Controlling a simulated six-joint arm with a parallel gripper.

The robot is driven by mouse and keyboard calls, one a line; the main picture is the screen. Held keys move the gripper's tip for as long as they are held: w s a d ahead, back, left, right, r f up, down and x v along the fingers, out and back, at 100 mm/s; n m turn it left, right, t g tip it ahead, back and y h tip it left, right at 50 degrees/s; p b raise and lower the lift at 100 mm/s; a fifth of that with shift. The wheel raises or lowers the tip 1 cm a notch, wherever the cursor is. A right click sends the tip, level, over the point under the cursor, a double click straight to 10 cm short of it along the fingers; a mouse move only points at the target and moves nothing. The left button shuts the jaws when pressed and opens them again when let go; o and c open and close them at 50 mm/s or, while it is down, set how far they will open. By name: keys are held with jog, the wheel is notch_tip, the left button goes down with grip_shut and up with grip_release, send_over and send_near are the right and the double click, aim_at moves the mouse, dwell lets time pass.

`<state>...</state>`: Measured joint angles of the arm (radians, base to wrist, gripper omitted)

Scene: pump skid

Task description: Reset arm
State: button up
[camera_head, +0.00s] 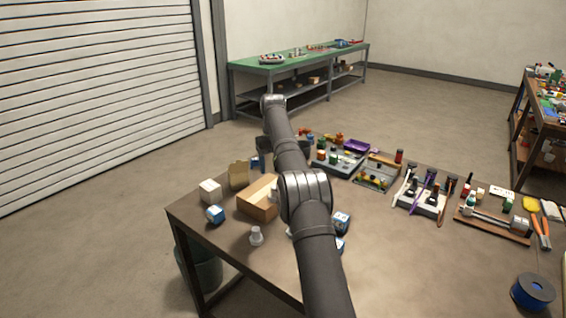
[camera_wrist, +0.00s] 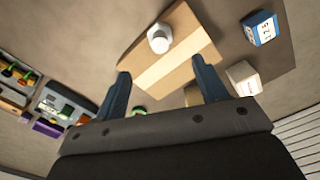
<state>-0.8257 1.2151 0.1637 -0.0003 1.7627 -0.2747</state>
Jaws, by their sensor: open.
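My arm reaches from the bottom of the head view out over the table (camera_head: 210,262). In the wrist view my gripper (camera_wrist: 160,92) has its two blue-grey fingers spread wide, with nothing between them that it touches. Beyond the fingertips lies a brown cardboard box (camera_wrist: 178,55) with a white round part (camera_wrist: 159,38) on it. In the head view the cardboard box (camera_head: 257,197) stands left of my arm. My gripper is mostly hidden behind the arm there; only a bit of blue finger (camera_head: 257,162) shows.
Trays of parts (camera_head: 338,160), a tool holder (camera_head: 420,201) and a blue spool (camera_head: 533,291) lie to the right. A green-topped bench (camera_head: 300,58) stands behind.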

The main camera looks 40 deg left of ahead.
notch_tip(320, 180, down, 12)
jog(key=shift+r, duration=1.65)
